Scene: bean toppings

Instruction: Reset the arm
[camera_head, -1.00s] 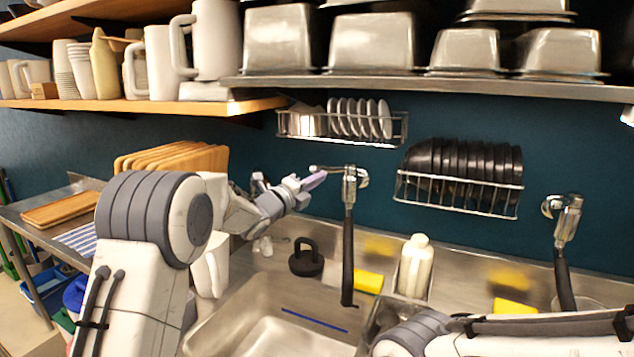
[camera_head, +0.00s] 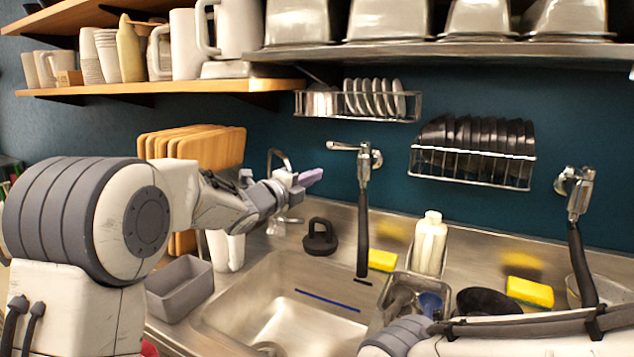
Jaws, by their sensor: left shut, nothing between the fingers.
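My left arm comes in from the left and reaches over the back left of the sink (camera_head: 240,300). My left gripper (camera_head: 311,178) is at its end, raised above the counter and pointing right. Its pale purple fingers are shut with nothing between them. A faucet with a black hose (camera_head: 362,215) stands to the right of the fingertips, apart from them. My right arm lies across the lower right corner of the view. The right gripper cannot be made out.
A grey bin (camera_head: 180,290) and a white pitcher (camera_head: 226,250) stand left of the sink. A black stopper (camera_head: 320,238), yellow sponges (camera_head: 382,260) and a white bottle (camera_head: 429,244) line the back. Wall racks with plates (camera_head: 374,100) and black bowls (camera_head: 475,145) hang above.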

